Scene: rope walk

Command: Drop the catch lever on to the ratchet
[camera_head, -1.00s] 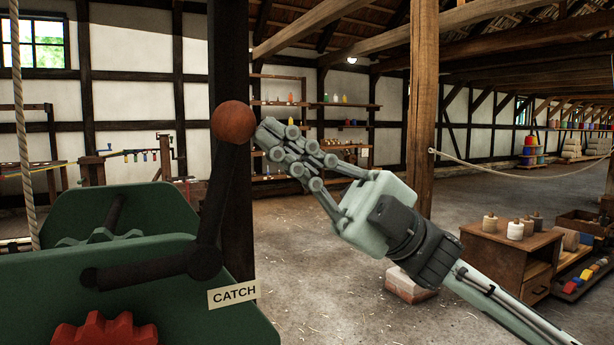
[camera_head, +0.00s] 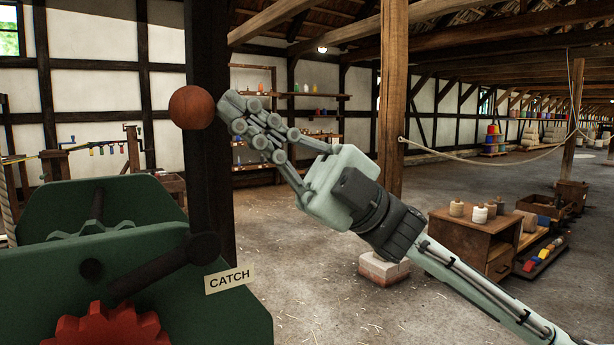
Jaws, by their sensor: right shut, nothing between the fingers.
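The catch lever (camera_head: 203,190) is a dark bent lever with a round orange-brown knob (camera_head: 192,107). It pivots on the green housing above a CATCH label (camera_head: 230,280). Its upper arm stands nearly upright. Its lower arm (camera_head: 150,272) slopes down left, its end at the top teeth of the red ratchet (camera_head: 110,328); I cannot tell whether they touch. The ratchet's lower part is out of frame. My right gripper (camera_head: 232,112) is shut and empty, just right of the knob, with little or no gap. My left gripper is not in view.
The green housing (camera_head: 40,290) fills the lower left, with a dark post (camera_head: 210,60) behind the lever. A wooden post (camera_head: 393,100), a brick block (camera_head: 383,270) and a cabinet with spools (camera_head: 470,245) stand to the right. The floor between is clear.

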